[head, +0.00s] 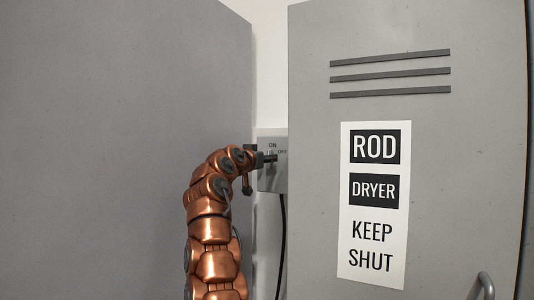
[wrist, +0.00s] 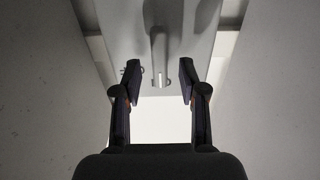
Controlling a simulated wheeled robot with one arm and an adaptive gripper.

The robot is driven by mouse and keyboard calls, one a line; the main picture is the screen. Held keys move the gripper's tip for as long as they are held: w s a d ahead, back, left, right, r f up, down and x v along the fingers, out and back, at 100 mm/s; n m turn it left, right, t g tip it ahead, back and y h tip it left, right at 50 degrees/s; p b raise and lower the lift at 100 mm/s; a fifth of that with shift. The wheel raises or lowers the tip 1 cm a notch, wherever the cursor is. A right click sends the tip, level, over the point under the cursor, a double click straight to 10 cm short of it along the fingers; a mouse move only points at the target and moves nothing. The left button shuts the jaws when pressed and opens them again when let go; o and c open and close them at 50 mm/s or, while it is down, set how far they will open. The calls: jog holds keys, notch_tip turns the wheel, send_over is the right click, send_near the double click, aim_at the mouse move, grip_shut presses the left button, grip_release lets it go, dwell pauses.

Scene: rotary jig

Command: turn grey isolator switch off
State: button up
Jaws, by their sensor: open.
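The grey isolator switch (head: 280,180) is a box on the wall in the gap between two grey panels, marked ON at the top and OFF to the right. My gripper (head: 266,158) is at the front of the box in the head view and covers part of it. In the wrist view my gripper (wrist: 160,80) is open, with one finger on each side of the switch's pale lever (wrist: 158,52). The lever points down in that picture, its end between the fingertips, with a gap on both sides. In the head view the lever cannot be made out clearly.
A grey cabinet door (head: 460,150) with vents, a handle (head: 482,287) and a "ROD DRYER KEEP SHUT" sign (head: 372,205) stands to the right. A large grey panel (head: 100,130) stands to the left. A black cable (head: 281,240) hangs below the box. The gap is narrow.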

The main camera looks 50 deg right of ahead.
jog(key=shift+w+d, duration=0.1)
jog(key=shift+d, duration=0.3)
grip_shut()
